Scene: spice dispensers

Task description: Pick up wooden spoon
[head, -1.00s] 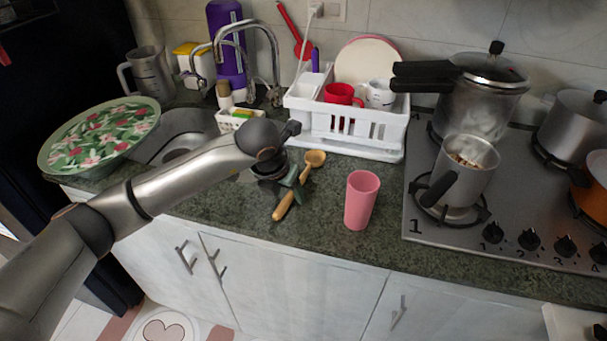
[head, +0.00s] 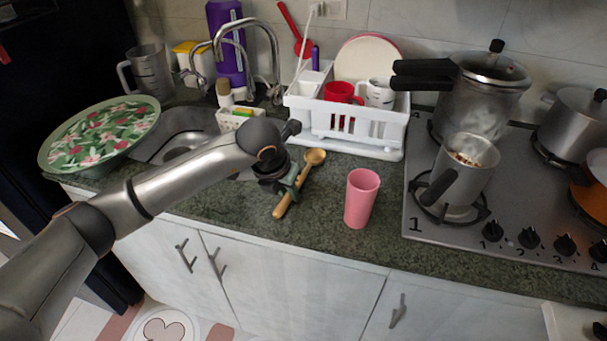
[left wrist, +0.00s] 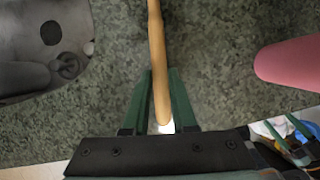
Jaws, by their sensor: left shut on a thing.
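The wooden spoon (head: 283,204) lies slantwise at the counter's front, its bowl (head: 315,157) toward the dish rack and its handle toward the front edge. My left gripper (head: 292,182) is shut on the handle of the spoon. In the left wrist view the handle (left wrist: 156,40) runs between the green fingers (left wrist: 161,85), and its end shows near the palm. The bowl is outside that view. I cannot tell whether the spoon is clear of the counter. Green finger-like parts, perhaps my right gripper (left wrist: 295,132), show at that view's lower right corner.
A pink cup (head: 361,200) stands right of the spoon. A white dish rack (head: 360,143) with mugs and a plate stands behind. The sink (head: 188,132) is at the left, the stove (head: 440,228) with pots at the right. Counter between spoon and cup is bare.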

